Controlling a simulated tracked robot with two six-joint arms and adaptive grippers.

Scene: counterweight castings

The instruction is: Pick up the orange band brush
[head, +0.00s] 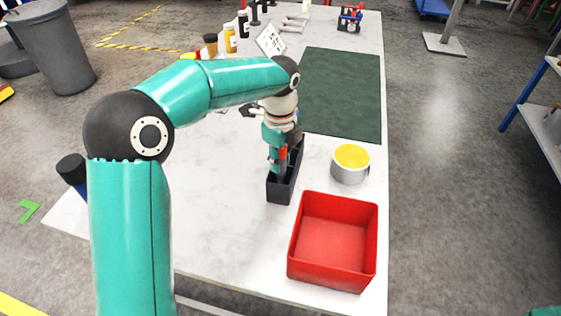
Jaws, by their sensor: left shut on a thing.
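My left arm reaches over the table, and my left gripper (282,168) points down into a narrow black open box (280,196). The gripper is shut on the orange band brush; a small orange-red patch of it (283,153) shows at the fingers. The rest of the brush is hidden by the gripper and the box walls. I cannot tell whether the brush still touches the box floor. My right gripper is not in view.
A red open bin (333,283) stands in front, right of the black box. A round tin with a yellow top (350,175) stands behind it. A dark green mat (345,95) lies beyond. Bottles (230,40) line the far left. The white table's (215,220) near left is clear.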

